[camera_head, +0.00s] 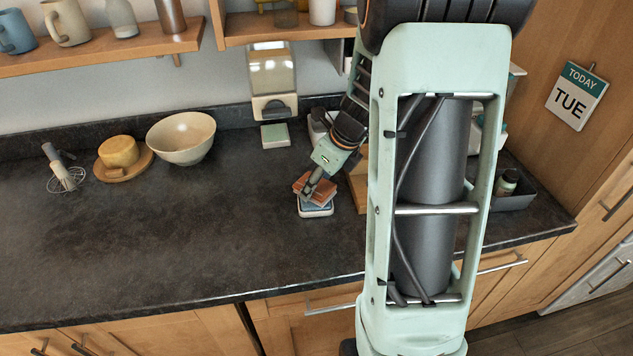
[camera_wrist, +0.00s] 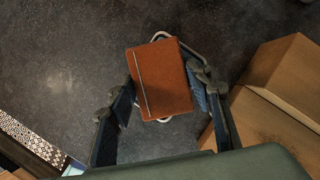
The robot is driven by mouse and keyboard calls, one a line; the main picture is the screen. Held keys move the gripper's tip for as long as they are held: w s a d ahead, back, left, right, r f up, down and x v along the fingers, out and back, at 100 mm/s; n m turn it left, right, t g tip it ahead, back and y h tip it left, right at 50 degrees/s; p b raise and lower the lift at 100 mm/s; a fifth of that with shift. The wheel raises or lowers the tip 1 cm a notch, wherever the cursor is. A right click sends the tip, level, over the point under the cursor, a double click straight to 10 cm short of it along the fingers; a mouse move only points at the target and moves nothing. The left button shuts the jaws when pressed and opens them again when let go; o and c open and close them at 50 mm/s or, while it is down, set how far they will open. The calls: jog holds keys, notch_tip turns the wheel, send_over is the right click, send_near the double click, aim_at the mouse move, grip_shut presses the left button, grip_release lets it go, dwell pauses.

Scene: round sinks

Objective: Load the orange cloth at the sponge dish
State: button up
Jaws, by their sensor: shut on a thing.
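The orange cloth (camera_head: 322,187) is a folded rectangular pad between the fingers of my gripper (camera_head: 309,190). In the wrist view the orange cloth (camera_wrist: 161,80) lies across the space between both fingertips, and my gripper (camera_wrist: 167,86) is shut on its sides. The sponge dish (camera_head: 317,212) is a small pale-rimmed dish with blue showing, directly under the cloth. In the wrist view only bits of the dish's light rim (camera_wrist: 161,35) show past the cloth. I cannot tell whether the cloth touches it.
Wooden blocks (camera_wrist: 285,75) stand close to the right of the dish. A soap dispenser (camera_head: 273,80) hangs behind, above a small green-topped block (camera_head: 275,135). The front-left counter is clear.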

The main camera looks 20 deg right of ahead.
jog(key=shift+r+p, duration=2.85)
jog(key=shift+r, duration=0.35)
jog(key=shift+f, duration=0.1)
